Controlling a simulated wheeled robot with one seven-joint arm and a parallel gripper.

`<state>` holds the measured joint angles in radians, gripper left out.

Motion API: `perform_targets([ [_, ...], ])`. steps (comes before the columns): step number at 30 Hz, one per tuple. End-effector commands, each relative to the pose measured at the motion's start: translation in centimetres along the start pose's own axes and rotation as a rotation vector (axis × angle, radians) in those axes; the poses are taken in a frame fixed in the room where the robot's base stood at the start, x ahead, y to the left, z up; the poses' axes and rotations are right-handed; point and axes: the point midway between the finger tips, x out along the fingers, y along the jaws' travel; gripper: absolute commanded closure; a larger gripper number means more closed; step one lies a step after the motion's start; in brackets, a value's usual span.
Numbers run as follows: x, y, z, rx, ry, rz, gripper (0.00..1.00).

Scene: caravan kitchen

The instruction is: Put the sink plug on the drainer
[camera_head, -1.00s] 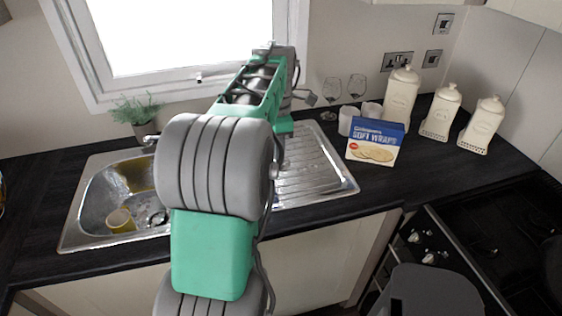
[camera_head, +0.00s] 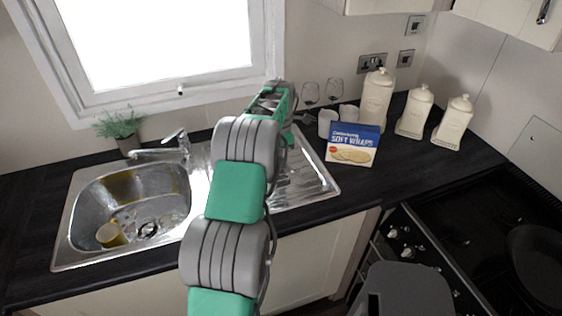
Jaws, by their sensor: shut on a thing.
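The steel drainer (camera_head: 318,184) is the ridged board right of the sink bowl. My gripper (camera_head: 282,176) points down over the drainer, mostly hidden behind my own arm. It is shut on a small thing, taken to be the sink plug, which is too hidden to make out. I cannot tell whether the held thing touches the drainer. In the sink bowl (camera_head: 98,207), a dark round drain area (camera_head: 148,229) shows at the bottom.
A yellow and white cup (camera_head: 110,235) lies in the sink. The tap (camera_head: 172,150) stands behind it. A soft wraps box (camera_head: 352,146), white mugs, two glasses and three canisters (camera_head: 411,112) stand right of the drainer. The hob is at lower right.

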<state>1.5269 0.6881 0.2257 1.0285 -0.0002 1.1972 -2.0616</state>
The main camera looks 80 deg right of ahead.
Motion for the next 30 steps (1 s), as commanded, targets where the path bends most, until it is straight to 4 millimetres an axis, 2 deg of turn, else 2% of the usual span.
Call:
perform_targets([
  [4, 2.2, -0.1, -0.1, 0.000, 0.002, -0.003, 1.00],
  [14, 2.9, -0.1, -0.1, 0.000, 0.001, -0.002, 1.00],
  [15, 2.8, -0.1, -0.1, 0.000, 0.001, -0.002, 0.79],
  [21, 2.7, -0.1, -0.1, 0.000, 0.001, -0.002, 0.62],
  [23, 2.7, -0.1, -0.1, 0.000, 0.001, -0.002, 0.59],
  [30, 2.5, -0.1, -0.1, 0.000, 0.001, -0.001, 0.59],
])
